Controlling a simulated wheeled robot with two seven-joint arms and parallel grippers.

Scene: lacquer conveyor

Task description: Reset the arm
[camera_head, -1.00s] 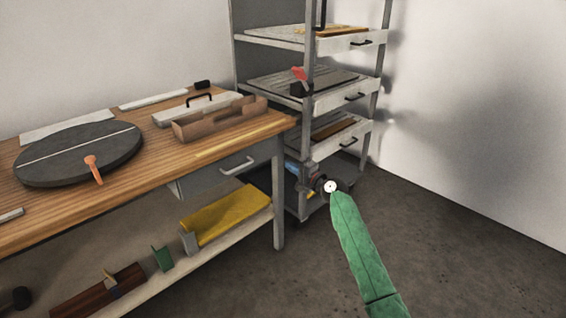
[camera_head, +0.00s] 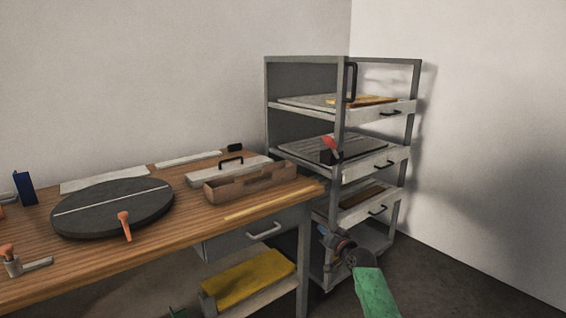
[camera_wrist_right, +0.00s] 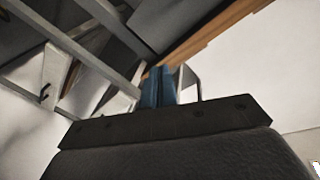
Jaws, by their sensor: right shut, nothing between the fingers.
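My right gripper (camera_head: 325,232) is low in the head view, in front of the lower part of the grey rack and just right of the bench's front leg. My green-sleeved arm comes up to it from the bottom edge. In the right wrist view its two blue fingers (camera_wrist_right: 158,87) are together with nothing between them. It appears apart from the bench and rack, though the exact gap is hard to tell. My left gripper is in neither view.
The wooden bench (camera_head: 160,240) holds a dark round turntable (camera_head: 95,215) and a brown open box (camera_head: 250,183). A yellow block (camera_head: 248,280) lies on its lower shelf. The grey rack (camera_head: 408,140) has several pull-out trays. Floor at right is clear.

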